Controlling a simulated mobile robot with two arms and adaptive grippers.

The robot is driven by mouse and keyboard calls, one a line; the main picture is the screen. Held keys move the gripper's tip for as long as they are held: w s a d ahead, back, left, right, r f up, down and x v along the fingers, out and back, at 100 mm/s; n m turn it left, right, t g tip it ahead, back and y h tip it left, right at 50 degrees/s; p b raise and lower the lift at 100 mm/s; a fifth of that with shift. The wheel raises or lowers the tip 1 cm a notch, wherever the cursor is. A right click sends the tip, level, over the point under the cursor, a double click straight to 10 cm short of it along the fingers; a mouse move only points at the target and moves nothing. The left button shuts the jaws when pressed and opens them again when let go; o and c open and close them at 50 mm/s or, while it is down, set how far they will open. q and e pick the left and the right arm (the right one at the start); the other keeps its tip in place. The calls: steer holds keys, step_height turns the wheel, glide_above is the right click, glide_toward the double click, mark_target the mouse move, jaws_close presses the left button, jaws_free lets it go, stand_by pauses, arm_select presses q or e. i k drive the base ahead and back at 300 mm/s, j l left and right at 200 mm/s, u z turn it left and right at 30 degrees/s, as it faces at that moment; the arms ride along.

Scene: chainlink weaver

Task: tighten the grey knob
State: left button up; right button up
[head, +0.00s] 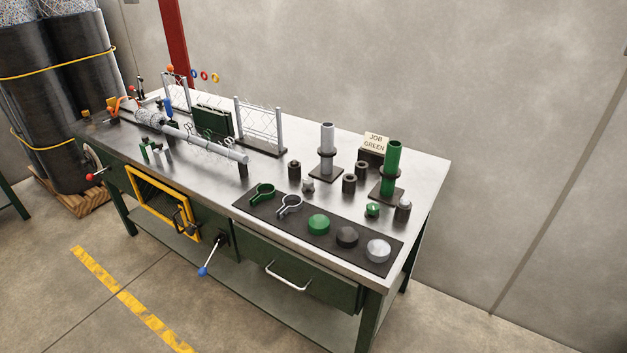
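Two small grey knob-like pieces show on the steel bench (428,172). One grey knob (308,185) is by the back edge of the dark mat, in front of a dark cylinder. The other, a rounded grey top (405,201), sits on a short dark cylinder (402,213) at the right. I cannot tell which is the task's knob, nor how tight either is. A similar green knob (372,210) stands near the green post. Neither of my grippers is in view.
The dark mat (340,257) holds two clamp rings and green, dark and silver round caps. Grey (327,139) and green (393,157) posts stand behind, near a "JOB GREEN" sign (376,143). A mesh-wrapped roller (205,142) is at left. A blue-tipped lever (209,261) and drawer handle (286,276) protrude in front.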

mark_target(308, 182)
steer(key=i+j+z, duration=0.15)
steer(key=z, duration=0.25)
steer(key=i+j+z, duration=0.2)
steer(key=z, duration=0.25)
steer(key=i+j, duration=0.05)
